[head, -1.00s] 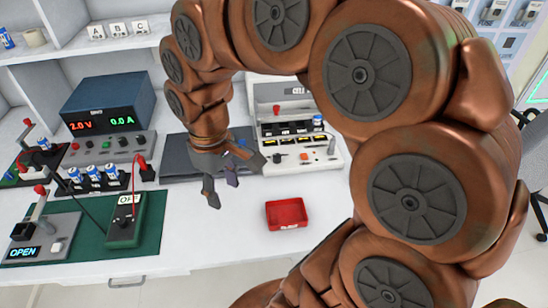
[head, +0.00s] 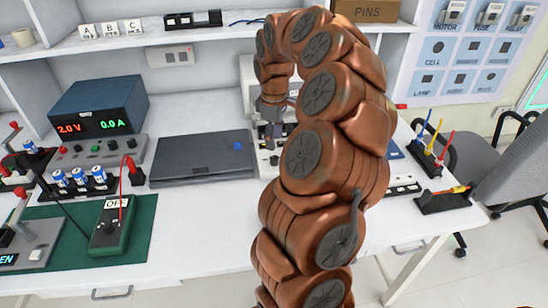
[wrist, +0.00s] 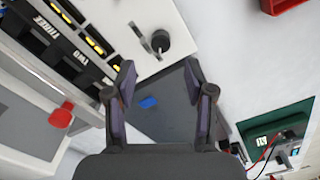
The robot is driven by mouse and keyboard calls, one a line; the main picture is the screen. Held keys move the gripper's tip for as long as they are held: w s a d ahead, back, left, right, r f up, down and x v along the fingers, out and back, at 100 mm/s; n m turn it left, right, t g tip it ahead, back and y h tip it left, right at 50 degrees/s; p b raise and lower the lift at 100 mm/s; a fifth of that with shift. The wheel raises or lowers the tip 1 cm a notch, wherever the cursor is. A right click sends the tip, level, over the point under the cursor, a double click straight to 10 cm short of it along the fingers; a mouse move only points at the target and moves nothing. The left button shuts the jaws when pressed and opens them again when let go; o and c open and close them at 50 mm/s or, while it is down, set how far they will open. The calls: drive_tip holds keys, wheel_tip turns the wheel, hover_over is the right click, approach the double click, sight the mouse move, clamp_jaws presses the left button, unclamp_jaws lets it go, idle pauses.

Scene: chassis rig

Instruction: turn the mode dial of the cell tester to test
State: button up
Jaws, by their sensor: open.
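The cell tester (head: 262,158) is a pale unit at the back of the bench, mostly hidden behind my arm in the head view. In the wrist view its white panel (wrist: 130,14) shows at the top left, with dark slots labelled TWO and THREE. A black round dial (wrist: 160,41) with a light pointer stands on that panel; its setting is too small to read. My gripper (wrist: 160,72) is open and empty, its fingertips apart, with the dial just beyond them in the picture. In the head view my gripper (head: 272,132) hangs over the tester's front left part.
A flat dark grey case (head: 203,160) with a blue patch lies left of the tester. A red lever knob (wrist: 62,116) rises at the tester's side. A red tray (wrist: 283,5) is at the wrist view's upper right. A power supply (head: 100,110) stands far left.

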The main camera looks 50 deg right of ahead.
sight(274, 157)
wheel_tip(274, 157, down, 7)
drive_tip(key=shift+f, duration=0.2)
idle(0.3)
drive_tip(key=shift+c, duration=0.3)
clamp_jaws()
